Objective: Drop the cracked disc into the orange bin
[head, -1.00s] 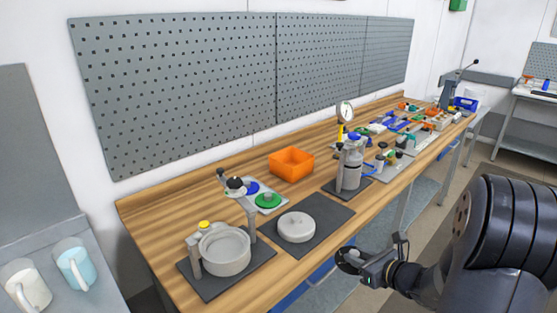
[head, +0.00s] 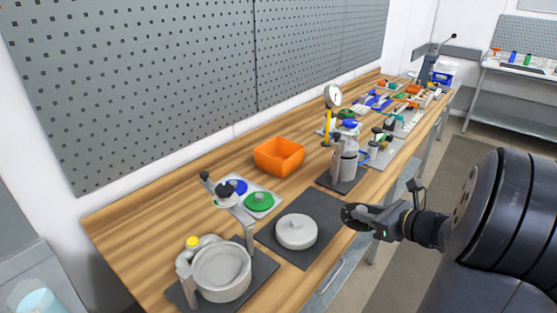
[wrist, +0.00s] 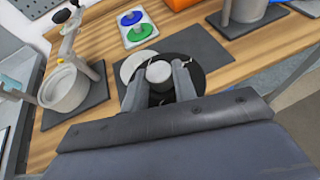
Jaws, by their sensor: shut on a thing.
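A dark round disc (head: 350,216) with a pale round hub is held in my gripper (head: 366,217). In the wrist view the dark disc (wrist: 192,68) lies between the two fingers of my gripper (wrist: 160,80), which are shut on its hub. I cannot make out a crack. The orange bin (head: 279,157) stands on the wooden bench, behind and left of my gripper; its near edge also shows in the wrist view (wrist: 180,4). My gripper is near the bench's front edge, right of the dark mat (head: 325,213).
A pale round lid (head: 296,232) lies on the dark mat. A grey pot with a clamp stand (head: 222,272) is at the left. A tray with a green disc (head: 259,201) and a blue disc is in front of the bin. A metal canister (head: 348,162) stands right of the bin.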

